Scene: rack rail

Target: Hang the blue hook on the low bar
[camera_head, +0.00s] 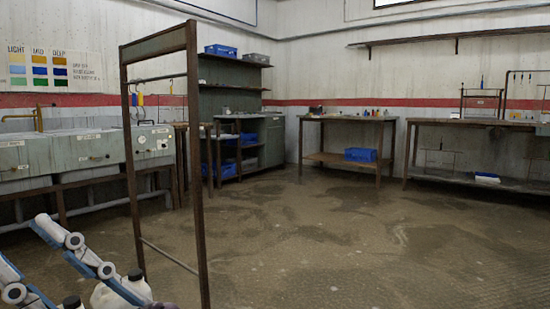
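A tall brown metal frame (193,150) stands on the floor at the left. It has an upper bar (158,79) and a low bar (168,257) near the floor. Small blue (133,99) and yellow (141,99) items show near the upper bar. They are too small to tell whether either is the blue hook, or whether they hang on that bar or lie behind it. Nothing is seen hanging on the frame's low bar. Neither of my grippers is in view.
Grey tanks (90,150) line the left wall. A table (345,119) with a blue crate (360,155) on its lower shelf stands at the back. A right-hand bench (460,123) carries small racks (482,93). A white jug (115,295) is at lower left. The middle floor is clear.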

